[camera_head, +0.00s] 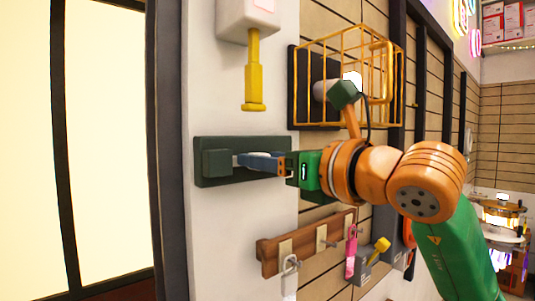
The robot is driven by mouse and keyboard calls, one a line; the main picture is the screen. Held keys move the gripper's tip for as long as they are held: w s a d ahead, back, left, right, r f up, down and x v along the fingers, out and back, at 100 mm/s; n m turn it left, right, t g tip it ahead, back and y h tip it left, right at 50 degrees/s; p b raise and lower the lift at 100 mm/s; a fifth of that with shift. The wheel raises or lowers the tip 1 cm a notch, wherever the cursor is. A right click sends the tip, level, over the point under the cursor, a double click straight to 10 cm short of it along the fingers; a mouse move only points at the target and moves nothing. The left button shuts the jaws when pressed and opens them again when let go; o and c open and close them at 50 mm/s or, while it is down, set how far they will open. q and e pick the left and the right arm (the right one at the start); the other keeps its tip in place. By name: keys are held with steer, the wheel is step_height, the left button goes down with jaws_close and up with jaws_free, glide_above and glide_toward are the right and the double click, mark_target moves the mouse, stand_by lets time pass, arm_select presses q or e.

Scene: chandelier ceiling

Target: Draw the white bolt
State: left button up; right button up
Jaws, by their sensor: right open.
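A dark green plate (238,180) is fixed on the white wall, with a raised block on its left end. A small piece of the white bolt (236,160) shows just right of that block. My right gripper (250,162) reaches in from the right, its blue-grey fingers pointing left in front of the plate and at the bolt. The fingers are open and seem to lie around or beside the bolt; I cannot tell whether they touch it. They hide most of the bolt. My left gripper is not in view.
A yellow handle (254,75) hangs from a white box above the plate. A yellow wire cage (372,60) juts from the wall above my right arm. Below is a wooden hook rail (300,245) with a pink tag (351,255). A glazed door (100,150) stands left.

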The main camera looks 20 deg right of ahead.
steer(key=shift+s+d, duration=0.1)
steer(key=shift+s, duration=0.1)
jaws_close()
steer(key=shift+r, duration=0.1)
stand_by(1.0)
